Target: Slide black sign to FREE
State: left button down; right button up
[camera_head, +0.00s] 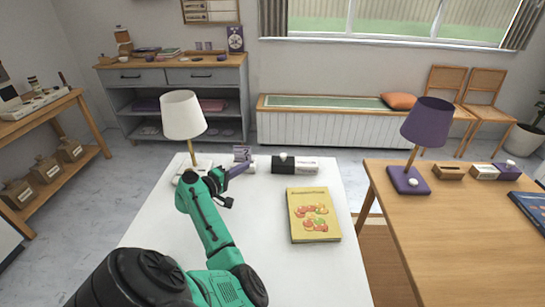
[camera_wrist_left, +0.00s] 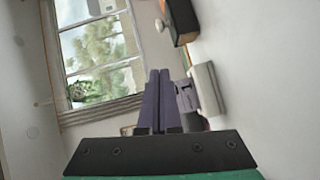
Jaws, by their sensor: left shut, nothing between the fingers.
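The black sign (camera_head: 295,164) lies on the white table, right of my left gripper. It has a dark left part, a pale right part and a white knob (camera_head: 283,156) near its left end. Its lettering is too small to read. In the left wrist view, a black block with a white knob (camera_wrist_left: 158,25), apparently the sign, shows at the top. My left gripper (camera_head: 240,171) has purple fingers, pressed together and empty, left of the sign and apart from it. The shut fingers also show in the left wrist view (camera_wrist_left: 158,100). My right gripper is not in view.
A small purple block (camera_head: 242,153) stands behind the left gripper. A white-shaded lamp (camera_head: 183,115) stands at the table's back left. A yellow book (camera_head: 314,215) lies in front of the sign. A purple lamp (camera_head: 427,122) stands on the wooden table at right.

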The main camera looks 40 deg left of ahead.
aim_at(273, 164)
pick_arm(q)
jog(key=w, duration=0.3)
jog(key=w+f, duration=0.1)
jog(key=w, duration=0.2)
jog(key=w+a, duration=0.1)
jog(key=w, duration=0.3)
jog(key=shift+f, duration=0.25)
jog(key=w+d, duration=0.1)
jog(key=w+d+p, duration=0.1)
jog(key=shift+w+d+f, duration=0.2)
jog(key=shift+w+f, duration=0.1)
jog(key=shift+f, duration=0.05)
jog(key=shift+w+d+f, duration=0.1)
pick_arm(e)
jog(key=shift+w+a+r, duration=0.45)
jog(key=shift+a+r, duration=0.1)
pick_arm(q)
jog(key=shift+w+d, duration=0.1)
jog(key=w+d, duration=0.2)
jog(key=d, duration=0.1)
jog(key=w+d+b, duration=0.1)
jog(key=w+d, duration=0.2)
jog(key=shift+w+d, duration=0.2)
jog(key=shift+d, duration=0.05)
jog(key=shift+w+d, duration=0.3)
jog(key=shift+d, duration=0.1)
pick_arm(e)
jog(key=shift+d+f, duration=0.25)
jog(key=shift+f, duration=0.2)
